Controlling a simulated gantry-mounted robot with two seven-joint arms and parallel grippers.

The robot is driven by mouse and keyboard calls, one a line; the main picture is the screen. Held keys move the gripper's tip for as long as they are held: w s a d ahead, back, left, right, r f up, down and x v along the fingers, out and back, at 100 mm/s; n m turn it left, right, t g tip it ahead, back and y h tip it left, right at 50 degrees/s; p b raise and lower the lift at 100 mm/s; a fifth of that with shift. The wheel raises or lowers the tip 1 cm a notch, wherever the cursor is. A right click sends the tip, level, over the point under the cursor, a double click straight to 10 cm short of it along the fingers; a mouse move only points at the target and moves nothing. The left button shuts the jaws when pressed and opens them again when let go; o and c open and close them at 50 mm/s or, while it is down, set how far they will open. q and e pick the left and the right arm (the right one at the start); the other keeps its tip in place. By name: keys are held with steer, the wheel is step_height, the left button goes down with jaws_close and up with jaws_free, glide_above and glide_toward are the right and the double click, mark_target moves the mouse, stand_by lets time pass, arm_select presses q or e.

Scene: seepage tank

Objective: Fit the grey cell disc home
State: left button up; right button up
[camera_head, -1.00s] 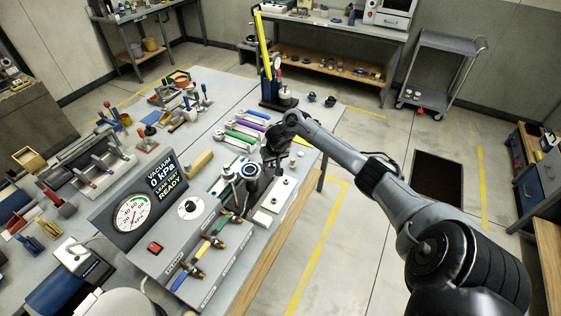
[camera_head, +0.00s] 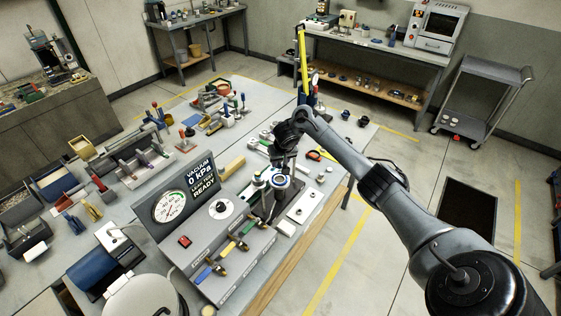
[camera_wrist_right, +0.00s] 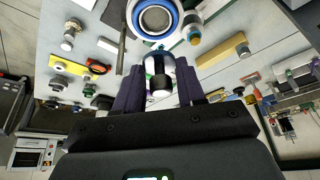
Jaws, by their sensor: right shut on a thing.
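My right gripper (camera_head: 284,165) is over the bench, just behind the blue-rimmed round fitting (camera_head: 279,181) on the test rig. In the right wrist view my right gripper (camera_wrist_right: 158,88) is shut on a small piece with a black stem (camera_wrist_right: 160,86) and a pale, blue-edged part behind it. I cannot tell whether this piece is the grey cell disc. The round fitting (camera_wrist_right: 155,18), with a blue ring and grey centre, shows at the top of that view, apart from the stem. My left gripper is not in view.
The grey control box (camera_head: 215,245) with coloured valve levers and the vacuum gauge panel (camera_head: 178,198) stand left of the fitting. A white plate (camera_head: 304,208) with small knobs lies to its right. A yellow upright tool (camera_head: 303,65) stands behind.

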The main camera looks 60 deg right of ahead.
mark_target(280, 166)
steer(key=shift+r+p, duration=0.15)
steer(key=shift+p, duration=0.5)
steer(key=shift+a+f, duration=0.1)
steer(key=shift+f, duration=0.1)
step_height(280, 166, down, 3)
steer(key=shift+r+b, duration=0.1)
steer(key=shift+b, duration=0.55)
steer(key=shift+f+b, duration=0.5)
steer(key=shift+f, duration=0.95)
steer(key=shift+p, duration=0.5)
